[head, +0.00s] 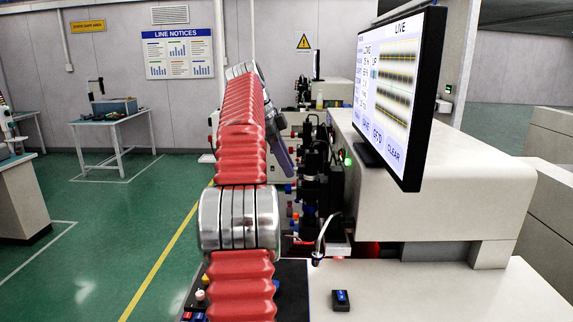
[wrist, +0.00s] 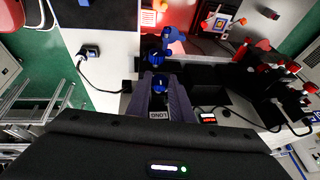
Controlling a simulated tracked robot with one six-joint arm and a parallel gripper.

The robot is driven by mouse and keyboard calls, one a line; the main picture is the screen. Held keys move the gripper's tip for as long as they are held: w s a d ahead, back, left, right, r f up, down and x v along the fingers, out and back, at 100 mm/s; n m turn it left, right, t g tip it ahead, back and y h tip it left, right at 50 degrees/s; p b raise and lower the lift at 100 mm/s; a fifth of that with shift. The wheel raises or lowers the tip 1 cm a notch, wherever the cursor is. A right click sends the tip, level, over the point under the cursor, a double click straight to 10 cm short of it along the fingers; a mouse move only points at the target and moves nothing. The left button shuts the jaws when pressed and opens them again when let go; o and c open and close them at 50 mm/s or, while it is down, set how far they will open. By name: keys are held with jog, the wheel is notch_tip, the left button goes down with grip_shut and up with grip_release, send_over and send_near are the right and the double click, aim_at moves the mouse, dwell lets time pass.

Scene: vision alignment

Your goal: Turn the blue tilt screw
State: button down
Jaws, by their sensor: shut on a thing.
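A second blue knob (wrist: 155,55) sits just beyond the fingertips, and a blue piece (wrist: 173,38) is further up. I cannot tell from a written mark which blue part is the tilt screw. In the head view, my gripper (head: 283,158) is partly hidden behind my red arm, beside the dark machine parts.
A monitor (head: 395,95) stands on the white machine (head: 450,190) at the right. A small dark box (head: 341,299) lies on its front surface. In the wrist view, several red-topped dark parts (wrist: 265,68) and a cable (wrist: 95,80) lie close by.

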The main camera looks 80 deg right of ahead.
jog(key=shift+s, duration=0.15)
jog(key=c, duration=1.6)
grip_release()
jog(key=shift+o, duration=0.2)
